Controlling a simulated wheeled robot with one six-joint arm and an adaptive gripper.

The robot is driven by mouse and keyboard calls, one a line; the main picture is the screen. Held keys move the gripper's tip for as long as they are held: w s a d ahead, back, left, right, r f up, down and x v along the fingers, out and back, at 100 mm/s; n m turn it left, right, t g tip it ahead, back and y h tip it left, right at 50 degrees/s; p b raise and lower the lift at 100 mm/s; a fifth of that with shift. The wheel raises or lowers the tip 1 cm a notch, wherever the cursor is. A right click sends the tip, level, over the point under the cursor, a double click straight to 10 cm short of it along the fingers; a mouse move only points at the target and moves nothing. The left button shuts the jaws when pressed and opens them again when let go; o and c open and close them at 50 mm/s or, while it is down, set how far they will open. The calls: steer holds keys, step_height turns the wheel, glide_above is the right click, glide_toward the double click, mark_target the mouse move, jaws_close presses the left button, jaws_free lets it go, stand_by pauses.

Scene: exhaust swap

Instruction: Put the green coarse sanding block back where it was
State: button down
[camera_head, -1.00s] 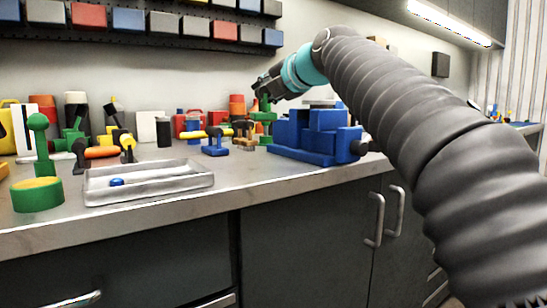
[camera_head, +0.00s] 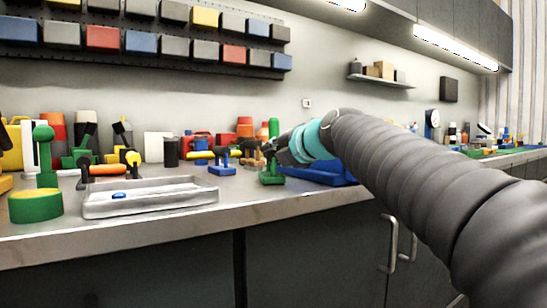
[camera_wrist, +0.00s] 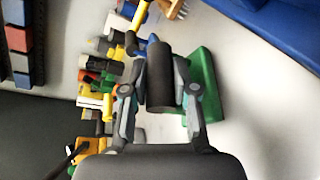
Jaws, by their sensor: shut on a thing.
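The fingers hide part of the handle. A similar blue block (camera_head: 222,168) with a dark handle stands to the left, and a brown brush-like tool (camera_head: 249,157) stands between them, a little farther back.
A grey tray (camera_head: 150,198) with a small blue item lies at the left front. A green and yellow ring (camera_head: 35,206) stands left of it. Bare bench (camera_head: 250,200) lies in front of the block.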

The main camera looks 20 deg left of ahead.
steer(key=shift+f, duration=0.1)
steer(key=c, duration=0.9)
jaws_free()
steer(key=shift+r, duration=0.25)
steer(key=shift+s+d, duration=0.25)
steer(key=shift+d, duration=0.05)
steer(key=b+v, duration=0.2)
steer(key=v, duration=0.9)
steer(key=shift+d, duration=0.1)
